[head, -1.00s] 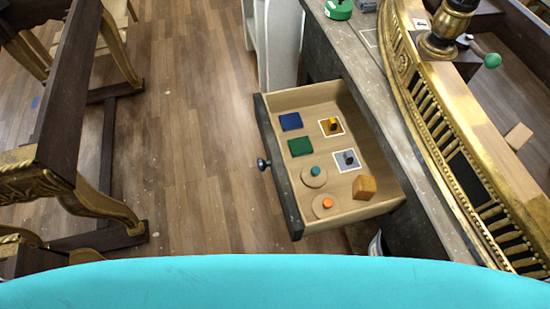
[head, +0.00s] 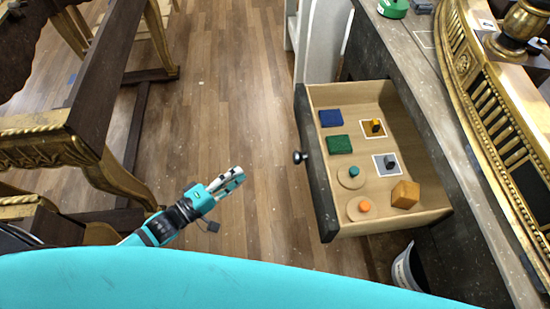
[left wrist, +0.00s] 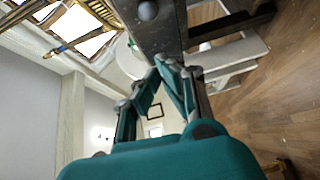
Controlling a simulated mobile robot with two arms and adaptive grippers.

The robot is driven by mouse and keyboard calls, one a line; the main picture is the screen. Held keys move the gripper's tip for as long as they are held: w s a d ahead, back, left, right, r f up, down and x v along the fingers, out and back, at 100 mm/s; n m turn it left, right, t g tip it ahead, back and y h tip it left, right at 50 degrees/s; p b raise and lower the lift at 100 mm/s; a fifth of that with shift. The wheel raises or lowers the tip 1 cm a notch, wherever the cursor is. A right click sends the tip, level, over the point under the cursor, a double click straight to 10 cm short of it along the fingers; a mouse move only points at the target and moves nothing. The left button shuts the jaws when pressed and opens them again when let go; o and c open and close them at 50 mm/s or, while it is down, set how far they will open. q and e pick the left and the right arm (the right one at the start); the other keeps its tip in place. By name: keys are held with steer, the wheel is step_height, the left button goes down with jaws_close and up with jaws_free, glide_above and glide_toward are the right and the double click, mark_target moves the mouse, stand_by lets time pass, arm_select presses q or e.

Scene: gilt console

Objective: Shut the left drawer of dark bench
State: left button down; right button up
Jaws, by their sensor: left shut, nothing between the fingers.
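The left drawer (head: 321,185) of the dark bench (head: 462,230) is pulled out, with a dark front and a round dark knob (head: 299,157). In it lie a blue block (head: 331,118), a green block (head: 339,144), an orange cube (head: 405,194) and several small pieces. My left gripper (head: 236,177) is shut and empty, out to the left of the drawer front and apart from it. The left wrist view shows the closed fingers (left wrist: 165,62) near a dark panel with a round knob (left wrist: 147,10). My right gripper is out of view.
Dark and gilt furniture (head: 100,150) stands at the left. A white cabinet (head: 322,45) stands beyond the drawer. A bucket (head: 408,270) sits below it at the right. Wood floor (head: 230,90) lies free between the furniture and the drawer.

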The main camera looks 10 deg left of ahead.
arm_select(q)
steer(key=s+d+x, duration=0.2)
steer(key=x, duration=1.1)
steer(key=shift+d+r+p, duration=0.25)
steer(key=shift+r+p, duration=0.05)
steer(key=shift+r, duration=0.05)
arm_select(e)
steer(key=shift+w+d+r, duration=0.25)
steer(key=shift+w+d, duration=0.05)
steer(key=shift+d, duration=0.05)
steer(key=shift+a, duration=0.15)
